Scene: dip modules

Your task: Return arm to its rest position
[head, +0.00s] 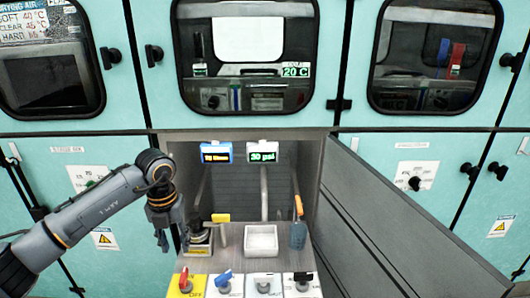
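My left arm comes in from the left, and its gripper (172,232) hangs pointing down at the left side of the open compartment. The fingers are dark and small, and I cannot tell whether they are open or shut. I see nothing held between them. A dark object on a yellow-edged base (200,240) stands just right of the gripper, partly hidden by it. My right gripper is not in view.
The compartment holds a white tray (261,243), a blue tool with an orange handle (298,232) and two displays, blue (216,152) and white (262,151). Several valve switches line its front (224,283). An open grey door (390,235) stands at the right. Teal cabinets (420,160) surround it.

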